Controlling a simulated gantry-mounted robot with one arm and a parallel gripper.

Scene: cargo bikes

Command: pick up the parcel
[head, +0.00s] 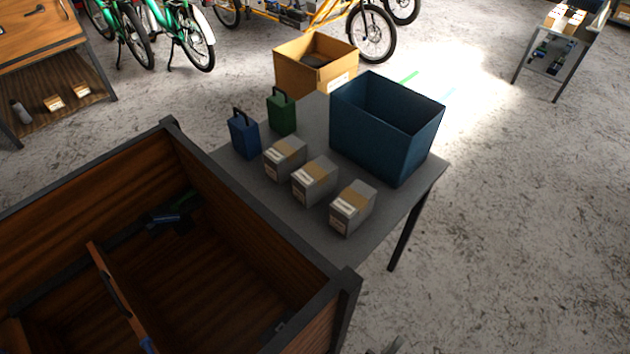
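Three grey box-shaped parcels with tan tape and white labels stand in a slanting row on the grey table: a left parcel (285,159), a middle parcel (314,181) and a right parcel (352,208). They stand apart, with small gaps between them. Nothing is touching them from above. A small grey piece at the bottom edge looks like the tip of my gripper (386,347). It is well below the parcels in the picture, and the rest is cut off. I cannot tell its opening.
A blue open bin (387,140) stands behind the parcels on the table (290,215). A blue battery-like case (244,135) and a green one (281,112) stand left. A cardboard box (300,75) is behind. A wooden cargo box (190,160) with dark rims fills the lower left.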

